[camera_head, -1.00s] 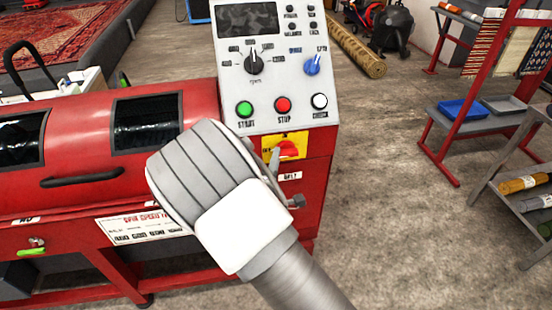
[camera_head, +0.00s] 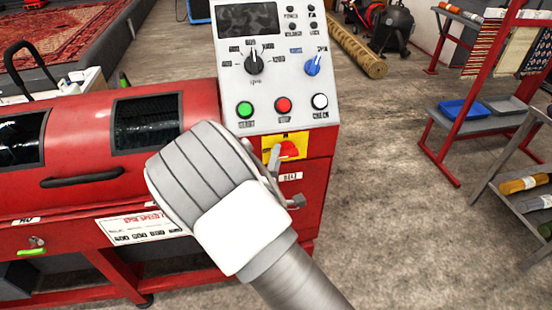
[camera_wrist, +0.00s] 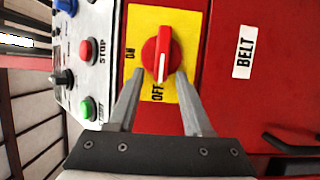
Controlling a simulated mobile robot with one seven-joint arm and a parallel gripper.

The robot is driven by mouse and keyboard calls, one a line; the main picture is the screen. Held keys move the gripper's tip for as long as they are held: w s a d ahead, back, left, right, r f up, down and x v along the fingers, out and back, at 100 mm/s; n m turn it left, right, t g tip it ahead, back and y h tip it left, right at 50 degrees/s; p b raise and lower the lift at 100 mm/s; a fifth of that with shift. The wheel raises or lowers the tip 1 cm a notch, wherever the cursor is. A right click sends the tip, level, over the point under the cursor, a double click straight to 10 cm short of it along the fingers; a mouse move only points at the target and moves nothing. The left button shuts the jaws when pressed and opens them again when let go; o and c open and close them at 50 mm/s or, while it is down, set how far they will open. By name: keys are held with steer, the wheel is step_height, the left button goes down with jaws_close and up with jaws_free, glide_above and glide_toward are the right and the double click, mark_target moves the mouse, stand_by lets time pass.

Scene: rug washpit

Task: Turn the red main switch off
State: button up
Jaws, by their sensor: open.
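The red main switch (camera_wrist: 163,52) is a round knob with a raised grip and a white line, on a yellow plate (camera_wrist: 143,18). In the wrist view ON is printed left of the knob and OFF below it; the white line's lower end points towards OFF. My gripper (camera_wrist: 160,74) is open, with one fingertip on each side of the knob's lower part; contact cannot be told. In the head view the switch (camera_head: 289,149) sits below the control panel's buttons, and my gripper (camera_head: 275,160) partly covers its plate.
The sloped control panel (camera_head: 285,90) carries green, red and white buttons close above the switch. A BELT label (camera_head: 290,177) lies below it. The red machine (camera_head: 60,110) with dark windows extends left. Open floor (camera_head: 380,170) lies right, before a red rack (camera_head: 450,150).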

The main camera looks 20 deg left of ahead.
steer(key=s+d+p, duration=0.1)
steer(key=s+d, duration=0.1)
steer(key=s, duration=1.5)
steer(key=shift+d, duration=0.35)
